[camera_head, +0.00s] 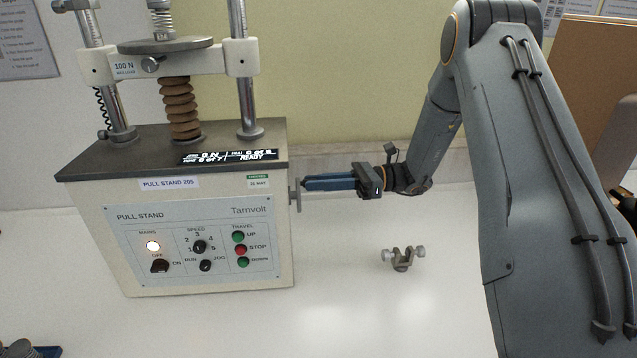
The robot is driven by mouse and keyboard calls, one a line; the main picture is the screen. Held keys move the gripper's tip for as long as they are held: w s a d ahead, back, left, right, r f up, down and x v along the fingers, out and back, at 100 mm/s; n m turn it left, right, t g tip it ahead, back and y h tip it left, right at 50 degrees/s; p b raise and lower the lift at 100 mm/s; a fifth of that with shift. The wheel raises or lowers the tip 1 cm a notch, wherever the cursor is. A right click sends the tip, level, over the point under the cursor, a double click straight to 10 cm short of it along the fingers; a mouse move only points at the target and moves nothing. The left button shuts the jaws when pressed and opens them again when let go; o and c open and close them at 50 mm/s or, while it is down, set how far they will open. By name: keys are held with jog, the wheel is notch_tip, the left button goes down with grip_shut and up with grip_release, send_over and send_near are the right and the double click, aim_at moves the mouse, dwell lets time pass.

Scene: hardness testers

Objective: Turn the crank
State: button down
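The pull stand (200,235) is a cream box with a dark top, standing on the white bench at the left. Its crank (297,195), a small grey metal part, sticks out of the right side wall. My gripper (306,184) comes in level from the right, its blue fingers pointing left at the crank. The fingertips are at or very close to the crank's upper part. I cannot tell whether they touch it. The fingers show edge-on as one blue bar, so the gap between them is hidden.
A small grey metal fixture with two knobs (402,258) lies on the bench below my gripper. A blue-based object (30,350) is cut off at the lower left. A brown board (590,90) stands at the right. The bench in front of the stand is clear.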

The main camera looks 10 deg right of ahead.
jog(key=shift+w, duration=0.1)
jog(key=shift+w+f+m, duration=0.1)
jog(key=shift+w+m, duration=0.2)
jog(key=shift+m, duration=0.95)
jog(key=shift+w+f+m, duration=0.1)
jog(key=shift+w+m, duration=0.25)
jog(key=shift+m, duration=0.85)
jog(key=shift+w+f+m, duration=0.1)
jog(key=shift+w+m, duration=0.2)
jog(key=shift+m, duration=0.95)
jog(key=c, duration=1.7)
grip_release()
jog(key=shift+o, duration=0.2)
